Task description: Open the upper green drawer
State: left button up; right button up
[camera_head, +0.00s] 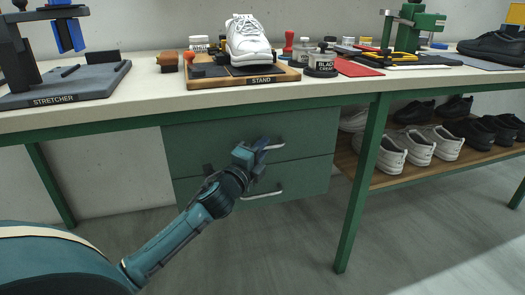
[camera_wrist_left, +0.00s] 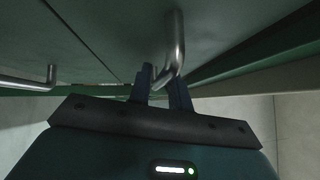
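The upper green drawer (camera_head: 215,134) is under the table, its front looking flush with the drawer below. Its metal bar handle (camera_head: 274,147) is partly hidden behind my left gripper (camera_head: 256,152). In the left wrist view, the bar handle (camera_wrist_left: 174,45) runs down between the two fingers of my left gripper (camera_wrist_left: 161,86), which look closed around its near end. My right gripper is not in view.
The lower green drawer (camera_head: 300,180) has its own handle (camera_head: 262,193) just below my gripper. A green table leg (camera_head: 359,185) stands to the right, beside a wooden shelf (camera_head: 400,178) with shoes. The floor in front of the drawers is clear.

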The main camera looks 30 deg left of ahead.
pick_arm(q)
jog(key=shift+w+r, duration=0.1)
jog(key=shift+w, duration=0.25)
grip_shut()
